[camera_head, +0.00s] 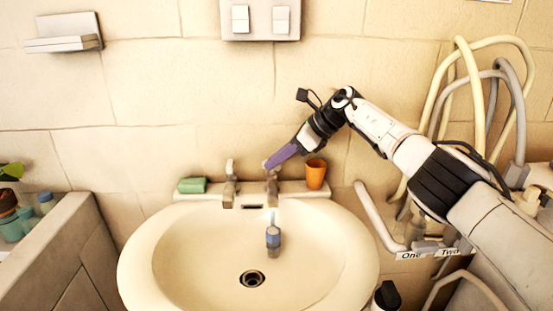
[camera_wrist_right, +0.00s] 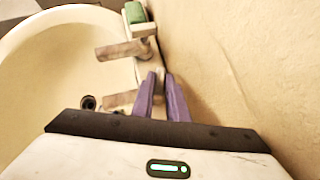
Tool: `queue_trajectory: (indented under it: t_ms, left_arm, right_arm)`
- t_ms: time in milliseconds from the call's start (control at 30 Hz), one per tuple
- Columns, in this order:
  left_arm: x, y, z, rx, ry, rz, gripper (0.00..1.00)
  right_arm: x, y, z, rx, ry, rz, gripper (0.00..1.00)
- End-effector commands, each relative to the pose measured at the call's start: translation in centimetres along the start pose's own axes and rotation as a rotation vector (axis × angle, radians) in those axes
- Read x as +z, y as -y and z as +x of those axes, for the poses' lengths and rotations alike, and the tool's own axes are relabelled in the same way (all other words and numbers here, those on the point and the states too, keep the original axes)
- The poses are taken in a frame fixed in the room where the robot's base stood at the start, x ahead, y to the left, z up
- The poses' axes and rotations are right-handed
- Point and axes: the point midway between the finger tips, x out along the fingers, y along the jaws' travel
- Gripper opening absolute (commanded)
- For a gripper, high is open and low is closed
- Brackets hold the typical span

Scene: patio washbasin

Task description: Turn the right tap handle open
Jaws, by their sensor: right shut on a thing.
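The right tap (camera_head: 272,186) stands on the back ledge of the white washbasin (camera_head: 140,262), with its spout over the bowl; its spout also shows in the right wrist view (camera_wrist_right: 118,101). My right gripper (camera_head: 269,164) comes down from the upper right and its purple fingers are shut on the right tap handle at the top of that tap. In the right wrist view the fingers (camera_wrist_right: 161,80) straddle the handle, which is mostly hidden between them. The left tap (camera_head: 230,186) stands beside it, untouched. My left gripper is out of view.
A green soap bar or sponge (camera_head: 192,185) lies left of the taps. An orange cup (camera_head: 316,174) stands close to the right of my gripper. A blue-grey object (camera_head: 273,238) shows over the bowl. Hoses (camera_head: 525,110) hang at the right; the wall is close behind.

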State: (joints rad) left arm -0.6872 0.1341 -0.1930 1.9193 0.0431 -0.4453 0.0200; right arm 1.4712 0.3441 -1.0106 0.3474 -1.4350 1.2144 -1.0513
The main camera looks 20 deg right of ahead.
Motion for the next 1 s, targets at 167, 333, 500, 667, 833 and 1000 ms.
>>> queue_trajectory:
  t_ms: [167,333,500,667,833,1000]
  left_arm:
    - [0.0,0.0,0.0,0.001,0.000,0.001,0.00]
    - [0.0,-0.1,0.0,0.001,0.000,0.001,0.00]
    - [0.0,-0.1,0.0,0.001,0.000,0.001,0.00]
    - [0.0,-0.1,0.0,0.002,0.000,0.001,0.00]
    - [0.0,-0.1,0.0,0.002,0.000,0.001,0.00]
    - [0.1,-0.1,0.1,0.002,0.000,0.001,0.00]
  right_arm:
    - [0.1,0.1,-0.1,-0.003,0.003,-0.001,0.00]
    - [0.1,0.1,-0.1,-0.003,0.002,-0.001,0.15]
    - [0.1,0.1,-0.1,-0.002,0.001,-0.001,0.32]
    - [0.1,0.0,0.0,-0.001,0.000,-0.001,0.32]
    - [0.0,0.1,-0.4,-0.001,0.001,-0.002,0.32]
    - [-0.1,0.1,-1.9,-0.002,0.001,-0.002,0.32]
